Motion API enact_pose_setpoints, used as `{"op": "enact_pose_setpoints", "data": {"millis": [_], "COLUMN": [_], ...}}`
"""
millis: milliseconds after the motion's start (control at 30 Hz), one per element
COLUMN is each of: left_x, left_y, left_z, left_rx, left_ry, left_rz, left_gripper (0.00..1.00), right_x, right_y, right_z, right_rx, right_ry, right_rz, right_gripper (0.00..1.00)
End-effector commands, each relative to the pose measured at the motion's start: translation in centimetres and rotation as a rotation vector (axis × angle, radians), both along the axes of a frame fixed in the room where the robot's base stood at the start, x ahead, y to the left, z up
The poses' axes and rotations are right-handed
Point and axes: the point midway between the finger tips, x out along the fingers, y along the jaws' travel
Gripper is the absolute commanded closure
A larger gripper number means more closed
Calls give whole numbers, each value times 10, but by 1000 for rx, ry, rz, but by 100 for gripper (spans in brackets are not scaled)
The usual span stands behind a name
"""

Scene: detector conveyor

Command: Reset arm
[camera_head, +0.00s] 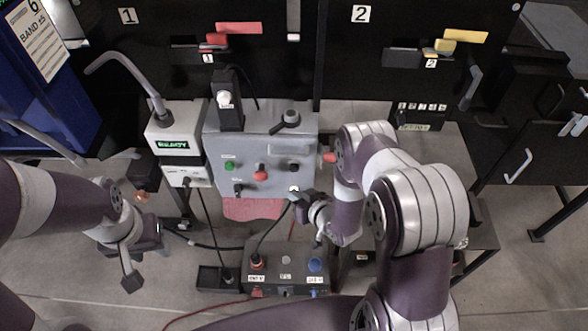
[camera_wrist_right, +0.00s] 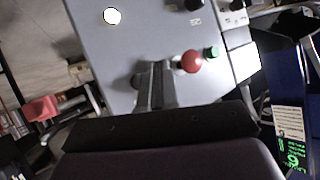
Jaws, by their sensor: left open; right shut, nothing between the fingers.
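My right arm reaches in from the lower right of the head view and bends back toward the grey control panel (camera_head: 222,150). My right gripper (camera_head: 299,207) is shut and empty near the panel's lower right edge. In the right wrist view my gripper's fingers (camera_wrist_right: 157,84) are together in front of the panel (camera_wrist_right: 125,50), close to a red knob (camera_wrist_right: 191,61); contact cannot be told. My left gripper (camera_head: 139,257) is open and empty at the left, low beside the stand with the green READY display (camera_head: 173,145).
A control box (camera_head: 285,272) with red and blue knobs stands below the panel, with cables around it. A blue bin (camera_head: 40,105) is at the left. Floor shows at the lower left.

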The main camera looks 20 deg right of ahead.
Motion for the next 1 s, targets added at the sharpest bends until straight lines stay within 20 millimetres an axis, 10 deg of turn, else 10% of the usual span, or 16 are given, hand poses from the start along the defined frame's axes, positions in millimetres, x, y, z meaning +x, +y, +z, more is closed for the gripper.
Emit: {"op": "enact_pose_setpoints", "data": {"millis": [433, 600, 667, 800, 1000], "left_x": [0, 0, 0, 0, 0], "left_y": [0, 0, 0, 0, 0], "left_z": [0, 0, 1, 0, 0], "left_rx": [0, 0, 0, 0, 0], "left_ry": [0, 0, 0, 0, 0], "left_rz": [0, 0, 0, 0, 0], "left_gripper": [57, 57, 57, 57, 57], "right_x": [-4, -66, -87, -145, -186], "right_y": [-2, -29, -45, -59, -44], "right_z": [-8, -51, -32, 71, 185], "right_rx": [-24, -195, -272, -358, -320], "right_ry": [39, 460, 650, 997, 1016], "right_rz": [6, -22, -43, -92, -126], "right_gripper": [100, 100, 100, 100, 100]}}
